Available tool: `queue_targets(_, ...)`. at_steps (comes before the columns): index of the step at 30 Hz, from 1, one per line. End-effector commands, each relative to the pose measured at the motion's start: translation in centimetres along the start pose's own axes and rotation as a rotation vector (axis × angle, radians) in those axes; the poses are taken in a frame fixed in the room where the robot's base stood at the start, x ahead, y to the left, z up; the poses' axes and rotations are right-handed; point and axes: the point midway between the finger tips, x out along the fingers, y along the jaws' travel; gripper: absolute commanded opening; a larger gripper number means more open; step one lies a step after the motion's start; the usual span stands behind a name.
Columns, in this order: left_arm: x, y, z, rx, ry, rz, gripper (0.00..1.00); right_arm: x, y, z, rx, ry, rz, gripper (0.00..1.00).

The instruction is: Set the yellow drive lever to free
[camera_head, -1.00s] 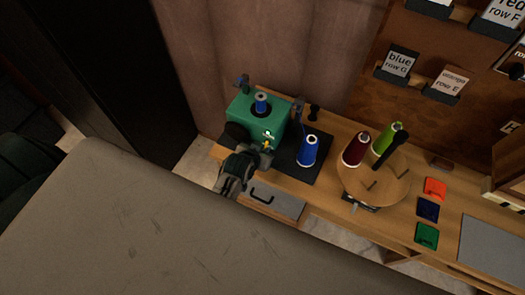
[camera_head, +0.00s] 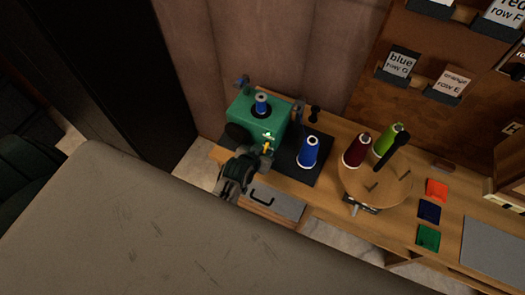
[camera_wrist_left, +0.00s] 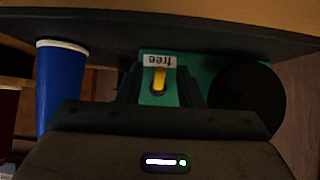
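The yellow drive lever (camera_head: 267,147) is on the front of the green machine (camera_head: 243,112). In the left wrist view the lever (camera_wrist_left: 158,79) stands between the two dark fingers of my left gripper (camera_wrist_left: 160,88), just beside a white label reading "free" (camera_wrist_left: 159,60), which appears upside down. A gap shows on both sides of the lever, so the fingers look open and not clamped on it. In the head view my left gripper (camera_head: 260,157) is in front of the machine, close to the lever. My right gripper is not in view.
A blue thread cone (camera_head: 308,151) stands on the dark mat right of the machine. A round wooden turntable (camera_head: 375,190) with red and green cones is farther right. A drawer with a black handle (camera_head: 262,196) is below. A grey surface (camera_head: 150,230) fills the foreground.

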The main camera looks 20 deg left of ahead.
Motion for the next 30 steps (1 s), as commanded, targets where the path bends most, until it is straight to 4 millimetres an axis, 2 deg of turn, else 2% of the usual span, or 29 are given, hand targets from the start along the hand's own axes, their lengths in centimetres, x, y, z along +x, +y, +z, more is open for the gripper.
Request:
queue_targets(5, -0.6, 0.0, 0.2, 0.000, -0.001, 0.000, 0.33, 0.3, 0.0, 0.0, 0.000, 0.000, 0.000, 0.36)
queue_targets(8, -1.8, 0.0, 0.2, 0.000, 0.001, 0.000, 0.33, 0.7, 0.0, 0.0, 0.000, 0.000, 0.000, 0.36)
queue_targets(21, -9.3, 0.0, 0.2, 0.000, 0.000, 0.000, 0.33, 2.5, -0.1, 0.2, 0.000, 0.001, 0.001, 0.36)
queue_targets(25, -10.4, 0.0, 0.1, 0.000, 0.001, 0.000, 0.33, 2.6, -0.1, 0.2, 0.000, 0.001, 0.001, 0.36)
queue_targets(30, -10.8, 0.0, 0.0, 0.000, 0.000, 0.000, 0.33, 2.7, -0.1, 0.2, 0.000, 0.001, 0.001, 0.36)
